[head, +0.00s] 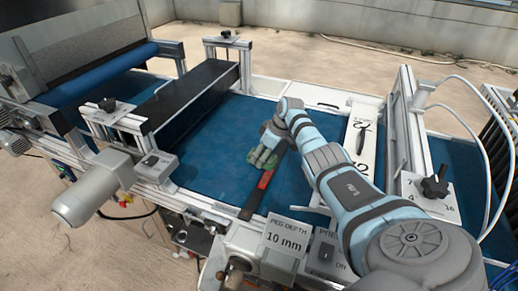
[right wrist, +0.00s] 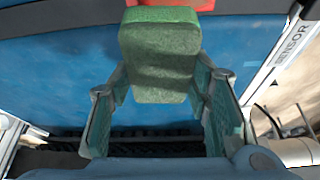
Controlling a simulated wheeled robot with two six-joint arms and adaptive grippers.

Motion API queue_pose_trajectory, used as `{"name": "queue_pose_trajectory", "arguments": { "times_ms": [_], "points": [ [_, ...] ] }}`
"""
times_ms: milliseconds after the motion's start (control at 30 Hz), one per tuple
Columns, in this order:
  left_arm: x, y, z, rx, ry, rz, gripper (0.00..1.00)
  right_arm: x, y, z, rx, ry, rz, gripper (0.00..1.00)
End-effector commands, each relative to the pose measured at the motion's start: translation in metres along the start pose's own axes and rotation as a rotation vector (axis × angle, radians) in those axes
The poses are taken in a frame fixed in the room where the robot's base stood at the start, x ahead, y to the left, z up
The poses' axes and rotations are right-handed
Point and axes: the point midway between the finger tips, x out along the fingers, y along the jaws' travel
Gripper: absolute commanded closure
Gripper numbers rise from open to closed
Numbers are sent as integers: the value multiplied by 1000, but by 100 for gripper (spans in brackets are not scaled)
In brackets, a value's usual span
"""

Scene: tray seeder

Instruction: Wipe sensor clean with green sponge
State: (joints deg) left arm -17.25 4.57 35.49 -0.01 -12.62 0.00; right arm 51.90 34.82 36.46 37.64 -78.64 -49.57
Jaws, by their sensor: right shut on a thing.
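My right gripper (head: 266,156) is over the blue belt and is shut on the green sponge (right wrist: 160,55). In the right wrist view the gripper's two fingers (right wrist: 160,100) flank the sponge, which sticks out past them. In the head view the sponge is mostly hidden by the gripper. A white metal strip lettered SENSOR (right wrist: 291,48) stands at the right edge of the right wrist view, apart from the sponge. The sensor itself I cannot make out clearly. My left gripper is not in view.
A black crossbar (head: 190,90) spans the belt at left. A white plate (head: 358,140) is behind my arm. A PEG DEPTH box (head: 285,235) stands in front.

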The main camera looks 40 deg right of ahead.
Motion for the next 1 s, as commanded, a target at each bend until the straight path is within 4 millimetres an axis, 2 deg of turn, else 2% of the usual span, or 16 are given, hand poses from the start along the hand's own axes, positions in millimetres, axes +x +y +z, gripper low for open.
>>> {"name": "queue_pose_trajectory", "arguments": {
  "times_ms": [33,233,833,1000],
  "points": [
    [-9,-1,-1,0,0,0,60,-8,0,-3,0,0,0,78],
    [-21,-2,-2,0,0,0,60,-20,0,-8,0,0,0,78],
    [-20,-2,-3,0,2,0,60,-20,0,-8,1,0,1,78],
    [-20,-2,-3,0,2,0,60,-27,0,-10,50,0,24,78]
  ]
}}
